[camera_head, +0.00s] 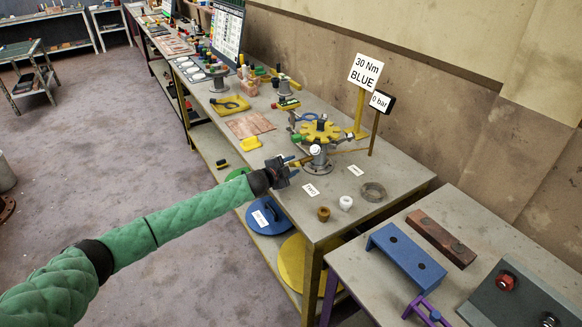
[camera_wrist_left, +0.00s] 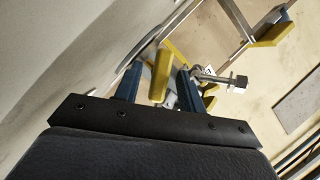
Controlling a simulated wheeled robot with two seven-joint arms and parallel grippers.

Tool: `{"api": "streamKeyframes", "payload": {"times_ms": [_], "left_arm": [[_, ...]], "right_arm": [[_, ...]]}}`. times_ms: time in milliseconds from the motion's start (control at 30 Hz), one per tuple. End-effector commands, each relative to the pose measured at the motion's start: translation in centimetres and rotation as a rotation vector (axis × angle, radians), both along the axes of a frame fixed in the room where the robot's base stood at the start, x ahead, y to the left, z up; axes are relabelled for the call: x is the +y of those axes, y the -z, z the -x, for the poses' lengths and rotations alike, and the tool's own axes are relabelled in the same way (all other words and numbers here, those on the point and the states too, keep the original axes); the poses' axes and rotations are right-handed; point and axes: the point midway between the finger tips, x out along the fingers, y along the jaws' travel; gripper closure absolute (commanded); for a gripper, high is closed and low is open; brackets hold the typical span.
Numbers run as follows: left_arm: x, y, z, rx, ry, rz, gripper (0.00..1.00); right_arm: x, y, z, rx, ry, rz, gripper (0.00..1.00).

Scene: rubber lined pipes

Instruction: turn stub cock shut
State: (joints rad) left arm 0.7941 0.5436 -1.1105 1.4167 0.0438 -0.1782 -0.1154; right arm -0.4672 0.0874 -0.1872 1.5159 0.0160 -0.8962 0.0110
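My left gripper (camera_head: 292,164) reaches in from the left to the pipe stub (camera_head: 319,160) on the bench, at the small cock on its near side. The cock's yellow handle (camera_head: 304,159) shows just beyond the fingertips. In the left wrist view, the same yellow handle (camera_wrist_left: 161,76) lies between the two blue fingers of the left gripper (camera_wrist_left: 158,82), with gaps on both sides. The gripper is open and does not grasp the handle. A yellow toothed flange (camera_head: 320,131) tops the stub. The cock's body is partly hidden. My right gripper is not in view.
A brown fitting (camera_head: 323,214), a white fitting (camera_head: 346,203) and a grey ring (camera_head: 373,192) lie in front of the stub. A sign reading 30 Nm BLUE (camera_head: 365,71) and a 0 bar gauge (camera_head: 381,102) stand behind. A blue block (camera_head: 406,258) sits on the nearer table.

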Motion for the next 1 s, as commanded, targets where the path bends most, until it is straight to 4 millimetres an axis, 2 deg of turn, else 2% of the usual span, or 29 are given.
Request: {"api": "streamKeyframes", "payload": {"times_ms": [300,700,1000], "left_arm": [[0.7,0.0,0.8,0.000,0.000,0.000,0.60],[3.6,-1.1,5.1,-0.001,0.000,-0.001,0.60],[4.4,-1.5,6.2,0.001,0.000,-0.001,0.60]], "right_arm": [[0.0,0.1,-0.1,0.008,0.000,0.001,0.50],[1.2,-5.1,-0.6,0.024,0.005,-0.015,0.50],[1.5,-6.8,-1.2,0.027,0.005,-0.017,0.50]]}}
